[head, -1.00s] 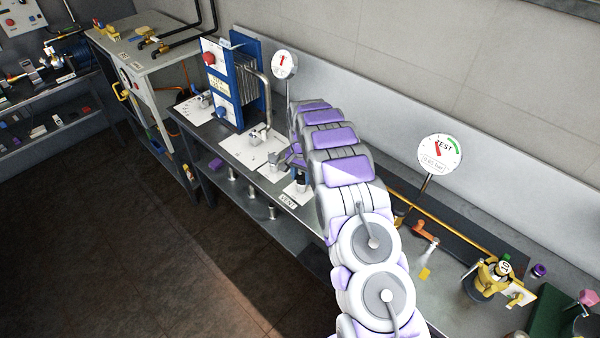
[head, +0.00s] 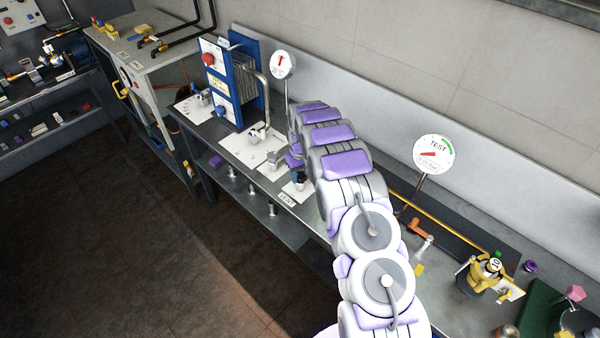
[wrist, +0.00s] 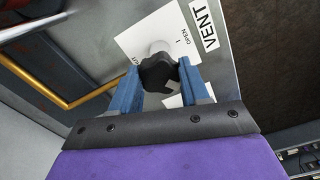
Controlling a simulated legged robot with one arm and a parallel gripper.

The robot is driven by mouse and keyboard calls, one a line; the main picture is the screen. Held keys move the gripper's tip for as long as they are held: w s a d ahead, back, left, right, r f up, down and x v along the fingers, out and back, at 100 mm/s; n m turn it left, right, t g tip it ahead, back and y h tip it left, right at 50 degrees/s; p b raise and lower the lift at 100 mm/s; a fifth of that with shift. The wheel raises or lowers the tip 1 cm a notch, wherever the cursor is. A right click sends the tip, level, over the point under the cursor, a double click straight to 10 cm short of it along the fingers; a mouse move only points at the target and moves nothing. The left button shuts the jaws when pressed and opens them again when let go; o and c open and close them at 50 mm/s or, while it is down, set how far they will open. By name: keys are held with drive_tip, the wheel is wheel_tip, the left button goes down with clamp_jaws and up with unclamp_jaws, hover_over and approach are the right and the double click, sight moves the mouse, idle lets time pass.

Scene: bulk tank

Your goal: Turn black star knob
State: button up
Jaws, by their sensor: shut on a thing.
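The black star knob (wrist: 160,74) sits on a pale stem over a white plate (wrist: 137,43) marked OPEN, beside a VENT label (wrist: 203,24) in the wrist view. My gripper (wrist: 160,80) has its two blue fingers on either side of the knob, shut on it. In the head view my arm reaches to the bench, where a dark knob (head: 300,178) shows by the VENT label (head: 287,199). The TEST gauge (head: 435,151) stands right of my arm, its red needle pointing left.
A blue plate unit (head: 222,95) and a small round gauge (head: 283,65) stand farther left on the bench. A yellow pipe (wrist: 45,88) runs close to the knob. A yellow valve (head: 484,274) stands at right. The floor in front is clear.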

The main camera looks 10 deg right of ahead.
sight(300, 175)
drive_tip(key=shift+w+r+n+p, duration=0.1)
drive_tip(key=shift+n+p, duration=0.2)
drive_tip(key=shift+n, duration=0.85)
drive_tip(key=shift+w+r+n+p, duration=0.1)
drive_tip(key=shift+n+p, duration=0.2)
drive_tip(key=shift+n, duration=0.85)
drive_tip(key=o, duration=0.8)
drive_tip(key=shift+f, duration=0.1)
drive_tip(key=shift+o, duration=1.3)
drive_tip(key=shift+s, duration=0.1)
wheel_tip(300, 175, up, 17)
